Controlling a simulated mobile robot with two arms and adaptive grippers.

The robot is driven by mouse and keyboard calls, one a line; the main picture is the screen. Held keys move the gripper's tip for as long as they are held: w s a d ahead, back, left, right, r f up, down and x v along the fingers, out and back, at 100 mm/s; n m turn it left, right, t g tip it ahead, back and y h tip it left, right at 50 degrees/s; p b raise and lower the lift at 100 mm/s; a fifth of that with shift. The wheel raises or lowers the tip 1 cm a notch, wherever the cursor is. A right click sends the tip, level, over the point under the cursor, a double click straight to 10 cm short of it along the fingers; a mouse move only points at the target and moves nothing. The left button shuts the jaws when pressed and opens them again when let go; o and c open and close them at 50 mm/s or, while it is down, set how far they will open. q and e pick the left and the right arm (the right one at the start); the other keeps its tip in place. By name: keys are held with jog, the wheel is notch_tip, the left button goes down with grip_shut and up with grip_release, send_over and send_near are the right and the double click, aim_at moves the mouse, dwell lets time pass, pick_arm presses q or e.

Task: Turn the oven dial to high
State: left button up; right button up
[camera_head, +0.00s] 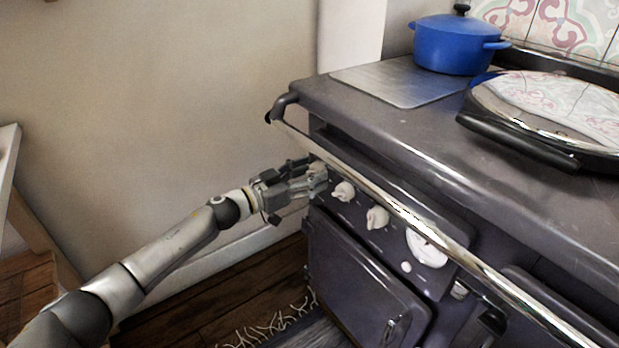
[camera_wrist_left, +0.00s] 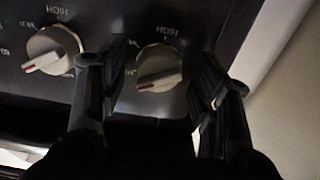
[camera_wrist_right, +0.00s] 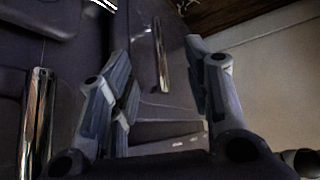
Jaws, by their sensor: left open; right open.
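The oven dial (camera_wrist_left: 159,68) is a round cream knob with a red pointer mark. In the left wrist view it sits between the fingers of my open left gripper (camera_wrist_left: 158,85). Its red mark points down and to the left, away from the HIGH label above it. In the head view my left gripper (camera_head: 318,172) is at the left end of the control panel and largely hides this dial. Whether the fingers touch it I cannot tell. My right gripper (camera_wrist_right: 158,65) is open and empty in the right wrist view, in front of the dark stove front.
A second similar dial (camera_wrist_left: 52,48) is just left of the gripped area, close to one finger. More knobs (camera_head: 377,217) and a white gauge (camera_head: 426,246) follow along the panel. A chrome rail (camera_head: 400,206) runs above them. A blue pot (camera_head: 456,45) stands on top.

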pick_arm(q)
jog(key=shift+d, duration=0.15)
pick_arm(e)
jog(key=shift+w+a+r, duration=0.2)
jog(key=shift+w+r, duration=0.05)
jog(key=shift+w, duration=0.2)
pick_arm(q)
jog(key=c, duration=1)
jog(key=shift+c, duration=0.2)
pick_arm(e)
jog(key=shift+s, duration=0.15)
